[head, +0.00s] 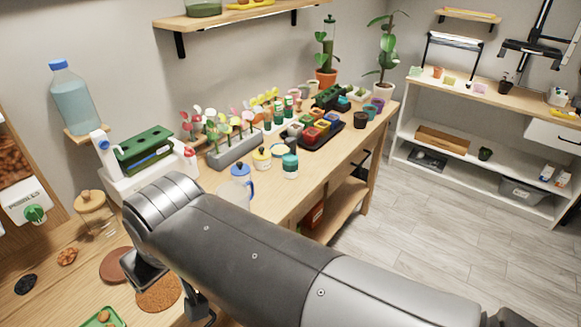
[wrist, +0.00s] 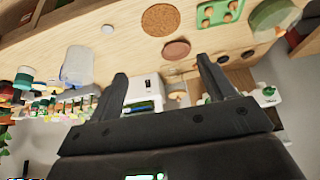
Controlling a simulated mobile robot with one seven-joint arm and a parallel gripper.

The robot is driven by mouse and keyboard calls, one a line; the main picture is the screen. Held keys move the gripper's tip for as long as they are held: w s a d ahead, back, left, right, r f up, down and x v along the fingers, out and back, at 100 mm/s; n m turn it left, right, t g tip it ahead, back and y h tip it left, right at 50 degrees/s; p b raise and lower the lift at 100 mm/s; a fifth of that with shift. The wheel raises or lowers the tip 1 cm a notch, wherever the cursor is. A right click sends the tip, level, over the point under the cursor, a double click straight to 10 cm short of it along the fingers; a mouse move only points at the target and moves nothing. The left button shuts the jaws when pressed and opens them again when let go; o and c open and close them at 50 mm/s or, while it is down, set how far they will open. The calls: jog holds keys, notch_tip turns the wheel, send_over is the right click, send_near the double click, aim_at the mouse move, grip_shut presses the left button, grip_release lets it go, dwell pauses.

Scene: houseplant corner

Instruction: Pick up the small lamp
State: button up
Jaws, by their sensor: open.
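I cannot pick out a small lamp on the near bench for sure. In the head view, a light bar on a black frame (head: 455,42) stands on the far white shelf at the upper right, and a larger black jointed fixture (head: 537,48) is to its right. My gripper (wrist: 162,72) is open and empty in the wrist view, with the wooden bench (wrist: 120,42) beyond its fingers. In the head view my arm crosses the foreground and hides part of the bench and most of the gripper. My gripper is far from both light fixtures.
A cork mat (head: 160,293), a green tray (head: 104,318) and a lidded jar (head: 95,213) are on the near bench. A white planter unit (head: 148,178), a blue-lidded jug (head: 238,185) and several pots stand farther along. Grey floor (head: 450,230) is clear at right.

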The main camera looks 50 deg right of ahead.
notch_tip(320, 180, up, 26)
jog(key=w+d+r+m+t, duration=0.25)
jog(key=w+m, duration=0.45)
jog(key=w, duration=0.4)
jog(key=w+d+r+m+t, duration=0.2)
jog(key=w+d+m+t, duration=0.3)
jog(key=w, duration=0.7)
jog(key=w+d+r+m+t+h, duration=0.2)
jog(key=w+d+m+h, duration=0.35)
jog(key=d+m, duration=0.7)
jog(key=m+g+h, duration=1)
jog(key=m+h, duration=0.2)
jog(key=m, duration=1.4)
send_over(288, 170)
jog(key=d, duration=0.2)
notch_tip(288, 170, down, 6)
jog(key=f, duration=4.4)
jog(key=shift+w+a+f, duration=0.15)
jog(key=shift+w+a, duration=0.1)
jog(key=shift+w, duration=0.05)
notch_tip(288, 170, down, 4)
jog(key=x, duration=0.3)
